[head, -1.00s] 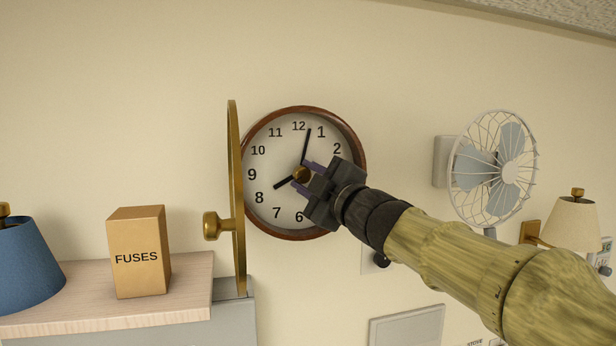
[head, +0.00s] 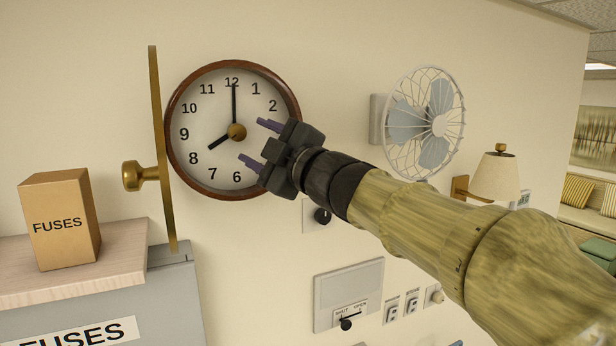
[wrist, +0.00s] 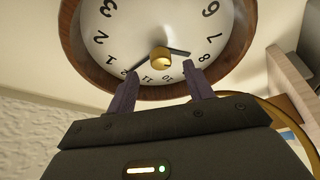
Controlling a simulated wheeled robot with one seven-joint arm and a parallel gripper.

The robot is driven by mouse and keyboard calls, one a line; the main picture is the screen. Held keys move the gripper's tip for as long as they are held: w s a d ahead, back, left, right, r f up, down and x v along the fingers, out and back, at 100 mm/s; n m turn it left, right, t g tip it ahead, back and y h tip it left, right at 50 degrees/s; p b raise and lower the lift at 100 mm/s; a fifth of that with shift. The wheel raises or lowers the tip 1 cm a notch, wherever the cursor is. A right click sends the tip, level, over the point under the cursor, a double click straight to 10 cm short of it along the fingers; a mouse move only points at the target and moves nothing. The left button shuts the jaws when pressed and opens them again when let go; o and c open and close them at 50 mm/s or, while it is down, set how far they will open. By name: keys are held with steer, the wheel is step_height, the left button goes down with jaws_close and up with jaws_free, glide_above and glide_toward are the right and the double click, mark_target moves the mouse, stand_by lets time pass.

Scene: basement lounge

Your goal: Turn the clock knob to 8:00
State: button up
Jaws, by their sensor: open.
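The round wall clock (head: 205,93) has a brown rim and a white face. In the head view its long hand points at the 12 and its short hand at the 8. The brass clock knob (head: 237,131) is at the centre of the face; it also shows in the wrist view (wrist: 162,58). My gripper (head: 252,140) is open, its purple fingers apart and empty, to the right of the knob. In the wrist view my gripper (wrist: 160,87) shows the knob beyond the gap between its fingertips.
A brass-edged clock cover (head: 158,120) stands swung out on the clock's left, seen nearly edge-on, with its own round pull (head: 133,176). A fuses box (head: 62,220) sits on a shelf at left. A caged wall fan (head: 425,125) and a lamp (head: 496,178) are at right.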

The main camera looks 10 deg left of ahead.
steer(key=b+v, duration=0.4)
steer(key=v, duration=0.8)
steer(key=shift+d, duration=0.2)
steer(key=shift+w+f, duration=0.1)
